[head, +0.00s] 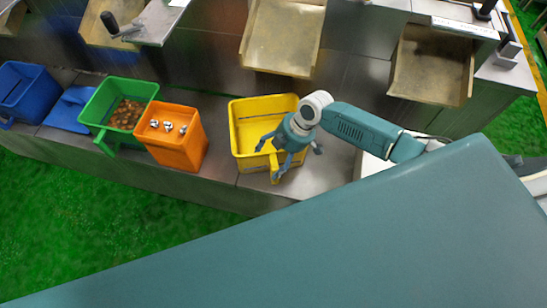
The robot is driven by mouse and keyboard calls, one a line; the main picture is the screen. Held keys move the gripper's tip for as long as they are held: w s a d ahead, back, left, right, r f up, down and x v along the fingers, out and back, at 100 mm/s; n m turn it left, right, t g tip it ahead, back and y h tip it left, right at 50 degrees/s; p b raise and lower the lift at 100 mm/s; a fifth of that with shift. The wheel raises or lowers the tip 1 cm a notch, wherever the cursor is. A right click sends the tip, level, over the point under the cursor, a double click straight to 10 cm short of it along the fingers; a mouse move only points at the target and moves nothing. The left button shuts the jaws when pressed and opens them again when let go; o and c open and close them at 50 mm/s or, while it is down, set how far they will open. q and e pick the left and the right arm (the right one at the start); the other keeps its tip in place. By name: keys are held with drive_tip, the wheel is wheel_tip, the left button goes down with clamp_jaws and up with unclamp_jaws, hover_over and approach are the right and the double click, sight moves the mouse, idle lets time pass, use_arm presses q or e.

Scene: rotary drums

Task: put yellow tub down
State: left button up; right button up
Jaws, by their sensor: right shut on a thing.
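The yellow tub (240,139) is upright at the middle of the metal ledge, and the part of its inside that shows looks empty. My right gripper (277,164) reaches in from the right and is shut on the tub at its near side, covering part of the front wall and rim. Whether the tub's base rests on the ledge or hangs just above it cannot be told. My left gripper is not in view.
An orange bin (178,146) with several metallic pieces, a green tub (98,110) with brown pieces and blue containers (28,90) stand to the left. Tan chutes (283,38) open behind the ledge (228,168). Green floor (100,230) lies in front.

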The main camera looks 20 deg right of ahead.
drive_tip(key=o, duration=2)
drive_tip(key=shift+f, duration=0.1)
drive_tip(key=v, duration=1.2)
